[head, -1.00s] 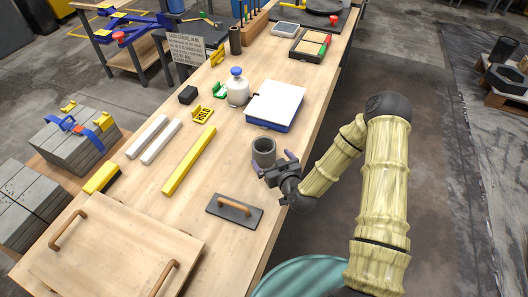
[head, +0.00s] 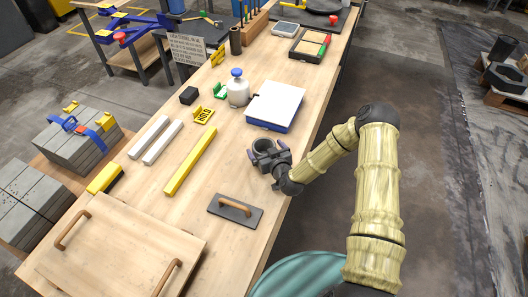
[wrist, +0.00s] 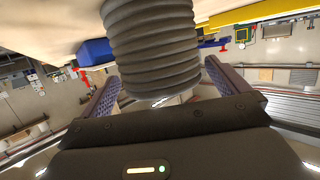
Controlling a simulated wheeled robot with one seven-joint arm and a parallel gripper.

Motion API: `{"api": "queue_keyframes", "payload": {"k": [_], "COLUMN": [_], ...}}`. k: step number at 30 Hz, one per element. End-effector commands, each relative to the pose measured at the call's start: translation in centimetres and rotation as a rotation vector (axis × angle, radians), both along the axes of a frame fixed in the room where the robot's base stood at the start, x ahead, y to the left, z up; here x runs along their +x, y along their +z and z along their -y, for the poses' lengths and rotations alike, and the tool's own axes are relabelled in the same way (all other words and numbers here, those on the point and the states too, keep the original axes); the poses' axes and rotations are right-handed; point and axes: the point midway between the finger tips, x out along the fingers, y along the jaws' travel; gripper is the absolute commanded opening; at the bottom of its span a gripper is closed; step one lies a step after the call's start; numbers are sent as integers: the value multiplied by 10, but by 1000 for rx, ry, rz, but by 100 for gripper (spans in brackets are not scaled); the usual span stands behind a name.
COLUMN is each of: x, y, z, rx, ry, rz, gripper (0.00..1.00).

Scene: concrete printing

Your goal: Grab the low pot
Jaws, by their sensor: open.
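The low pot (head: 263,145) is a grey, round, open-topped vessel standing upright on the wooden bench near its right edge. In the wrist view the pot (wrist: 152,50) shows as a ribbed grey cylinder in the upper middle. My gripper (head: 267,150) is at the pot, with one purple finger on each side of it. In the wrist view the fingers of my gripper (wrist: 162,82) stand apart around the pot's wall, with a gap visible at the right. The pot's lower front is hidden behind my gripper in the head view.
A trowel with a wooden handle (head: 235,209) lies just in front of the pot. A white-topped blue box (head: 275,104) sits behind it. A yellow bar (head: 190,161) lies to the left, with clear bench between.

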Motion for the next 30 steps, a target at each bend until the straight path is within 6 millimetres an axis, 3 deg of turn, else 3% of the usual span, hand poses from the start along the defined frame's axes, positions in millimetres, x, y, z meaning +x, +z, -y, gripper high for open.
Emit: {"api": "queue_keyframes", "payload": {"k": [6, 21, 23, 30], "x": [15, 15, 15, 15], "y": [-5, -5, -5, -5], "z": [-8, -8, -8, -8], "rx": [-1, -1, -1, -1], "ry": [1, 1, 1, 1], "rz": [0, -1, -1, -1], "gripper": [100, 100, 92, 45]}}
